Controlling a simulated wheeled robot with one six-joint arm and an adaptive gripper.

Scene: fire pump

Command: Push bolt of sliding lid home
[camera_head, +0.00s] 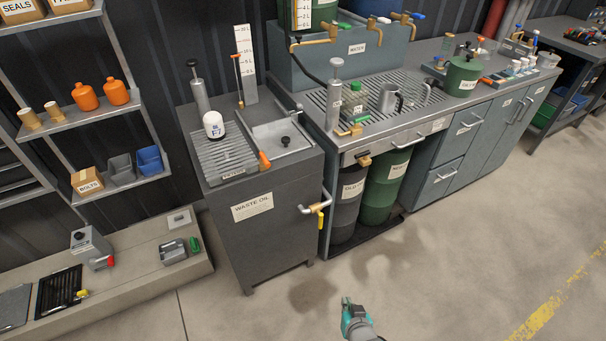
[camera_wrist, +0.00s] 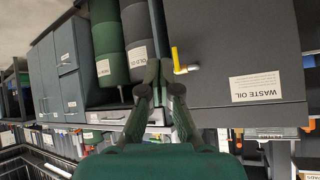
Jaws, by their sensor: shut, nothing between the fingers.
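The sliding lid (camera_head: 276,139) is a pale grey plate with a black knob on top of the dark waste oil cabinet (camera_head: 262,225). A small orange-tipped piece (camera_head: 264,159), perhaps the bolt, sticks up at the lid's front left corner; how far it is pushed in cannot be told. My gripper (camera_head: 347,301) is green and dark, out over the floor, in front of and well below the lid. In the wrist view its fingers (camera_wrist: 159,68) are together and empty, with the upside-down cabinet front (camera_wrist: 225,45) beyond. The lid is hidden there.
A yellow-handled drain valve (camera_head: 320,215) juts from the cabinet's right side. A filter (camera_head: 213,124) and an upright cylinder (camera_head: 198,90) stand on the cabinet top, left of the lid. Drums (camera_head: 380,190) stand under the bench to the right. The floor in front is clear.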

